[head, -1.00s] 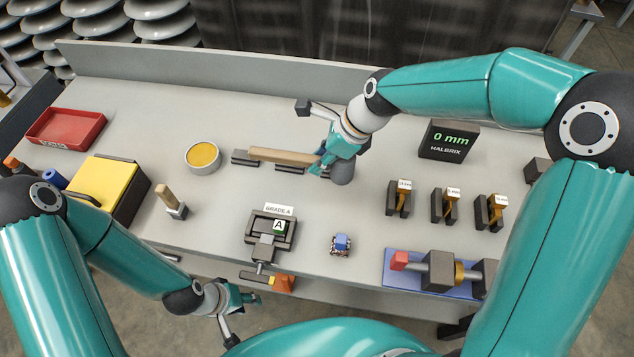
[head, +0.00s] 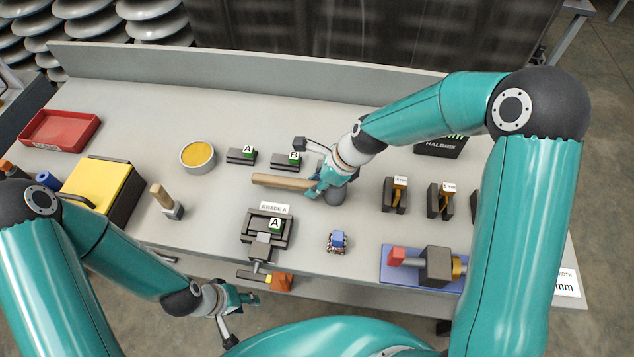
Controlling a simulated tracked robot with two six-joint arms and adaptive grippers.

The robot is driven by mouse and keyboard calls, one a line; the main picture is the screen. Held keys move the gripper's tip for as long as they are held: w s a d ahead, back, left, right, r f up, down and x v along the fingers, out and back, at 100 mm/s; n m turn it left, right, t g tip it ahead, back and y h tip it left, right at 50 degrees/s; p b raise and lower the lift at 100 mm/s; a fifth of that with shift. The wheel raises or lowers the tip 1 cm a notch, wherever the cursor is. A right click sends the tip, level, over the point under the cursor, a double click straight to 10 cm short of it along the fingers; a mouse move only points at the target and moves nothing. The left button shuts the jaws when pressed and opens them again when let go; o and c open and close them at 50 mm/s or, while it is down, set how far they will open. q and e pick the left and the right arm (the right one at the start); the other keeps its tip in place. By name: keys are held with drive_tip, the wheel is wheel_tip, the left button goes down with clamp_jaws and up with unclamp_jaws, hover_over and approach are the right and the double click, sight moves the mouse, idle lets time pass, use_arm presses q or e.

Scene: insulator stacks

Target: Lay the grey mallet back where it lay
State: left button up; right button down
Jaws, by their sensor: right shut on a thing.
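The grey mallet has a pale wooden handle (head: 281,181) and a dark grey head (head: 336,196). My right gripper (head: 318,188) is shut on it near the head. The handle points left, over the middle of the bench behind the vise; the fingers partly hide the mallet. I cannot tell if it touches the bench top. My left gripper (head: 246,299) is low at the bench's front edge, away from the mallet; its fingers are too small to read.
Dark blocks tagged A (head: 241,157) and B (head: 291,162) lie behind the mallet. A grade A vise (head: 266,234), a small blue item (head: 338,241) and a blue tray (head: 392,278) are in front. A yellow-filled bowl (head: 198,156) stands left.

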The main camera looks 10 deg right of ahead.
drive_tip(key=shift+f, duration=0.1)
drive_tip(key=c, duration=1)
unclamp_jaws()
